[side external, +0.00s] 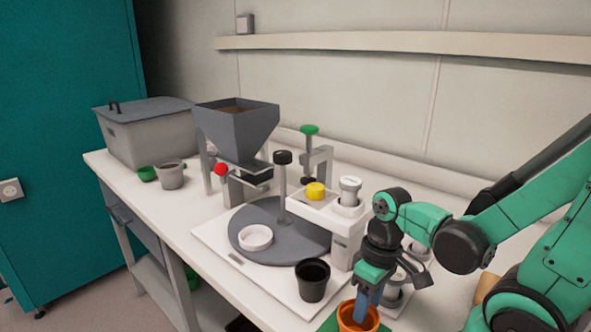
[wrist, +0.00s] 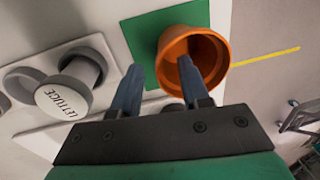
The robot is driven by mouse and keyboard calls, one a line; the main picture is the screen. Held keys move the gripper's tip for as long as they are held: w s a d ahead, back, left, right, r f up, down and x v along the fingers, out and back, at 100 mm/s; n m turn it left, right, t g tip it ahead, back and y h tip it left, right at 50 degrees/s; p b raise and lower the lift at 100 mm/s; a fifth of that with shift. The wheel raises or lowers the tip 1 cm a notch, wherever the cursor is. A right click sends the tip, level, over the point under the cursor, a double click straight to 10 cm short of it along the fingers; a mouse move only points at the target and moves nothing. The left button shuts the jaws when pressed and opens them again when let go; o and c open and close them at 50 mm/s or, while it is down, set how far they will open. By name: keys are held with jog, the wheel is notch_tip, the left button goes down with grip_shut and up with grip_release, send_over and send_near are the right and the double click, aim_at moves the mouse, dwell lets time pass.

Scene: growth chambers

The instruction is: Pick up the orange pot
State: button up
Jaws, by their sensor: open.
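The orange pot (side external: 357,318) stands on a green mat (side external: 331,323) at the front of the bench, low in the side view. In the wrist view the orange pot (wrist: 222,57) is seen from above, its mouth open, on the green mat (wrist: 144,30). My gripper (wrist: 160,80) is open. One finger lies outside the pot to its left and the other reaches over the pot's mouth, so the near wall appears between them. In the side view my gripper (side external: 366,305) points down at the pot. I cannot tell whether the fingers touch it.
A black pot (side external: 312,281) stands left of the orange pot. A grey turntable (side external: 270,250) holds a white ring (side external: 255,238). A lettuce-labelled container (wrist: 62,98) sits close left of my gripper. A hopper (side external: 237,128) stands farther back.

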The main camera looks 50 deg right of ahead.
jog(key=shift+f, duration=0.55)
grip_shut()
